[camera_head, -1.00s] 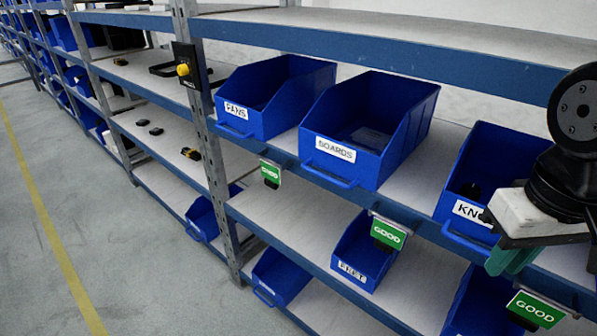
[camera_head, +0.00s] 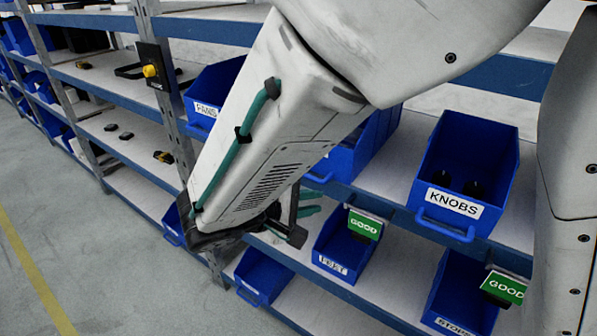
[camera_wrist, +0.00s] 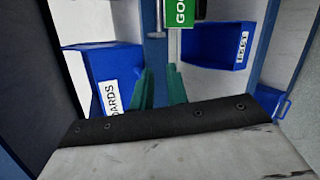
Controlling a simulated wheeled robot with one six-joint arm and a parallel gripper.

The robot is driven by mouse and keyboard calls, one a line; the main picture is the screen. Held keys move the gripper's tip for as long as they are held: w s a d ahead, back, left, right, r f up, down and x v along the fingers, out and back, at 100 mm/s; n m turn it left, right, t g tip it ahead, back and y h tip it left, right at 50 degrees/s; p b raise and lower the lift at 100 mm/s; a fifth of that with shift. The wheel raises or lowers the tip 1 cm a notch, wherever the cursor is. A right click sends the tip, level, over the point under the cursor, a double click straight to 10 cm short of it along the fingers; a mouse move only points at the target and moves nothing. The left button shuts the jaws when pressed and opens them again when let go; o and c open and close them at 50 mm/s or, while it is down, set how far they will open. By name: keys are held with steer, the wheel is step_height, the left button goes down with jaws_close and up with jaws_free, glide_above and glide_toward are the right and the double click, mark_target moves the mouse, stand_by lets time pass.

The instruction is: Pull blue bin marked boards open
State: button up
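The blue boards bin (camera_head: 370,145) sits on the middle shelf and is mostly hidden behind my arm in the head view. My gripper (camera_head: 308,203) is in front of the shelf, low beside the bin's front. Its teal fingers, also in the wrist view (camera_wrist: 159,72), stand apart with nothing between them. The label lies just left of the left finger; I cannot tell whether they touch.
The fans bin (camera_head: 212,92) is left of the boards bin, and the knobs bin (camera_head: 465,165) is to the right. A green GOOD tag (camera_head: 364,226) hangs near the shelf edge, above the feet bin (camera_head: 338,250). The floor (camera_head: 90,215) at left is clear.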

steer(key=w+a+r+t+y, duration=0.1)
steer(key=w+a+t, duration=0.25)
steer(key=a, duration=0.25)
steer(key=shift+m+t, duration=0.3)
steer(key=shift+t, duration=0.05)
steer(key=x, duration=0.7)
steer(key=shift+w+d+r, duration=0.15)
steer(key=shift+w+r, duration=0.1)
steer(key=shift+w, duration=0.15)
jaws_close()
